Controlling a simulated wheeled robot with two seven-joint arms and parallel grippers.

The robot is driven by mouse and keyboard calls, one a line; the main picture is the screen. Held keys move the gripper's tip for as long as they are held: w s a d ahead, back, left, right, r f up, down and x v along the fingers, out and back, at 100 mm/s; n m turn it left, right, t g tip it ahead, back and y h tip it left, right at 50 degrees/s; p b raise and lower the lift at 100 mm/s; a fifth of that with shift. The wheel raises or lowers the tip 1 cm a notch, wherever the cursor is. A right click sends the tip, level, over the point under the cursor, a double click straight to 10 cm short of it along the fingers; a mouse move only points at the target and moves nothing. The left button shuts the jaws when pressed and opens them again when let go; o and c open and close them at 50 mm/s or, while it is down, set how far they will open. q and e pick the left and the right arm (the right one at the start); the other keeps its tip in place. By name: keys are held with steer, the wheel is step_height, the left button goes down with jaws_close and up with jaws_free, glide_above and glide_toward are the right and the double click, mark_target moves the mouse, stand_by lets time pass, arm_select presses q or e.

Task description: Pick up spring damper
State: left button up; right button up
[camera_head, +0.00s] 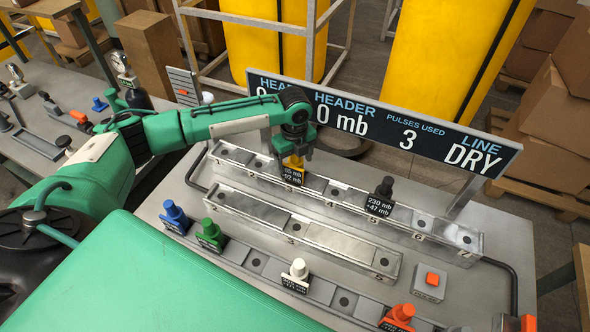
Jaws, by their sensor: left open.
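Several coloured knob-like pieces with black label plates stand on the skid; I cannot tell by look which is the spring damper. A yellow piece (295,163) stands in the back rail, its label partly readable. My left gripper (293,153) points down right over it, open, its fingers at the piece's top; whether they touch it is unclear. A black piece (384,188) labelled 230 mb stands farther right in the same rail. Blue (174,214), green (209,233), white (298,269) and orange (402,313) pieces stand in the front row. My right gripper is not in view.
The middle rail (270,212) holds no pieces. A grey box with an orange button (431,280) sits at the right. A side bench (35,115) with small parts is at the left.

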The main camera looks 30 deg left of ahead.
arm_select(q)
steer(key=c, duration=1.7)
steer(key=shift+r, duration=0.1)
steer(key=shift+r, duration=0.1)
